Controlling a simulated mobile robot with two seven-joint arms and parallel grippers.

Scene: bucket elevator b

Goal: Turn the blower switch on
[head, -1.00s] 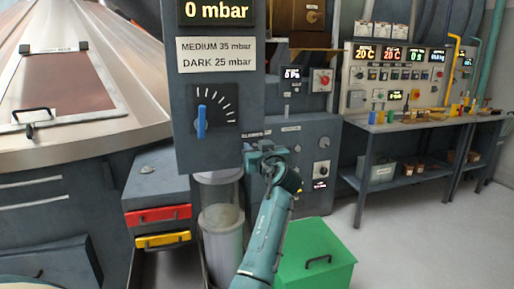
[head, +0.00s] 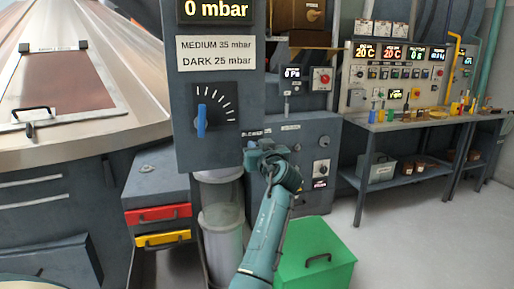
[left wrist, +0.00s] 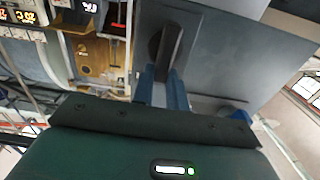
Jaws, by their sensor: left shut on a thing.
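The blower label (head: 256,133) is partly readable on the grey machine front, just above my left gripper (head: 258,153). The switch under it is hidden by the gripper in the head view. In the left wrist view, the blue fingers of my left gripper (left wrist: 163,88) are shut on a dark switch handle (left wrist: 171,42) that stands out from a grey panel (left wrist: 232,52). I cannot read the switch's position. My right gripper is in neither view.
A grey control box (head: 217,150) with a blue-pointer dial (head: 201,120) hangs left of the gripper, above a clear cylinder (head: 221,215). A green bin (head: 325,268) stands below right. A workbench (head: 400,124) stands at the right, with open floor in front.

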